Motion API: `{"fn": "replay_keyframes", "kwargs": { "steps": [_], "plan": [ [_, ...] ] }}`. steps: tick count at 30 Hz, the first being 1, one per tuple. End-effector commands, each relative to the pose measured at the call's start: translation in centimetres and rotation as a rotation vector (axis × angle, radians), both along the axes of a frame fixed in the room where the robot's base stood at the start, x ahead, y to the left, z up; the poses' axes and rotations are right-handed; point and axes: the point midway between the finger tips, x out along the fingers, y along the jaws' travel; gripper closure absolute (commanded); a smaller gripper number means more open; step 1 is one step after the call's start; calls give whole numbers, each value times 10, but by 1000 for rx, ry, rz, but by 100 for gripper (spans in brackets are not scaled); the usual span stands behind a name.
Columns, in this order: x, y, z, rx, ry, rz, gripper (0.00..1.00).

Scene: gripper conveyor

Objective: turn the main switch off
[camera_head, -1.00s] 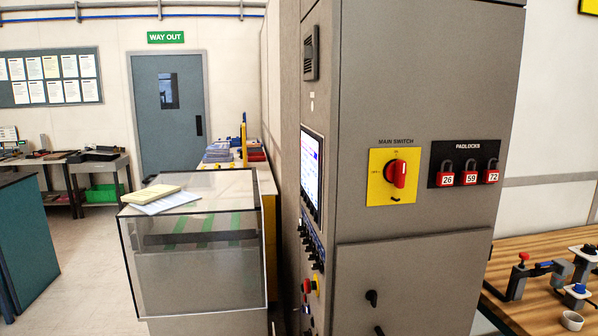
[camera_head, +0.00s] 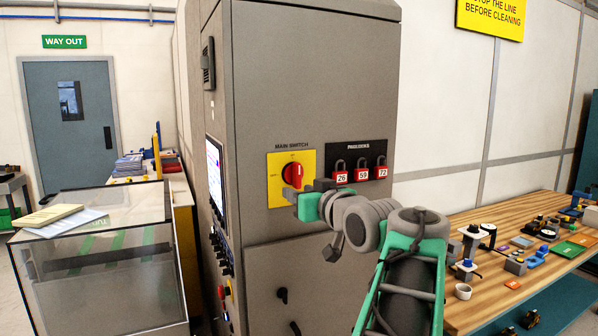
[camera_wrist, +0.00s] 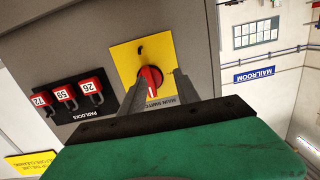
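The main switch is a red rotary knob (camera_head: 292,173) on a yellow plate (camera_head: 275,160), on the grey cabinet's front under the label "MAIN SWITCH". Its handle stands roughly upright. My gripper (camera_head: 299,192) is in front of the plate's lower right part and hides some of it. In the wrist view the red knob (camera_wrist: 151,76) shows just beyond the fingertips of my gripper (camera_wrist: 162,78), nearer the left finger. The two fingers are apart with nothing held between them. Whether a finger touches the knob cannot be told.
A black padlock board (camera_head: 345,149) with red numbered padlocks hangs right of the switch, close to my arm. Small black handles (camera_head: 282,295) stick out of the cabinet below. A wooden bench (camera_head: 480,300) with parts stands at right. A clear-sided case (camera_head: 100,280) stands at left.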

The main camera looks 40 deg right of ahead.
Motion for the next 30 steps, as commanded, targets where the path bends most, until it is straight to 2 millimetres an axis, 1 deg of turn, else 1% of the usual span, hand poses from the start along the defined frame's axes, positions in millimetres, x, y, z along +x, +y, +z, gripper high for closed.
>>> {"fn": "replay_keyframes", "kwargs": {
  "steps": [1,3,5,6,8,12,15,18,21,26,30],
  "plan": [
    [-12,-15,15,-20,-36,-17,62],
    [-19,-22,29,-39,-69,-22,62],
    [-19,-24,34,-45,-80,-20,62],
    [-15,-25,35,-46,-82,-19,62],
    [-5,-27,36,-44,-82,-16,62],
    [22,-34,36,-44,-80,-16,62],
    [39,-40,36,-44,-80,-18,62],
    [49,-43,35,-45,-80,-20,62],
    [53,-45,34,-46,-79,-22,62],
    [52,-45,33,-46,-79,-23,62],
    [52,-45,33,-46,-79,-23,72]
  ]
}}
